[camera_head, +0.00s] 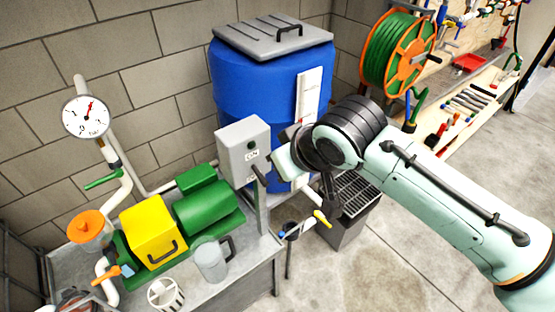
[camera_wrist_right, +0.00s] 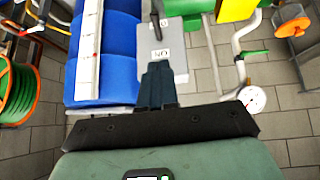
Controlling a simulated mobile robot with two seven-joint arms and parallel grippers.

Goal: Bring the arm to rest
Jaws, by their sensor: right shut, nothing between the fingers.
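My right arm (camera_head: 440,195) comes in from the right in the head view, reaching over the floor to the front of the blue barrel. Its dark wrist joint (camera_head: 335,135) is beside the grey switch box. The fingers are hard to make out in the head view. In the right wrist view my right gripper (camera_wrist_right: 157,75) is shut and empty. Its fingertips overlap the grey switch box (camera_wrist_right: 170,50) in the picture; I cannot tell whether they touch it. My left gripper is not in view.
The switch box (camera_head: 243,145) with a black lever (camera_head: 260,172) stands close by. Behind is a blue barrel (camera_head: 255,90). A bench at left holds a green pump (camera_head: 205,210), a yellow box (camera_head: 150,228) and a grey jug (camera_head: 212,262). An orange hose reel (camera_head: 400,50) hangs behind.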

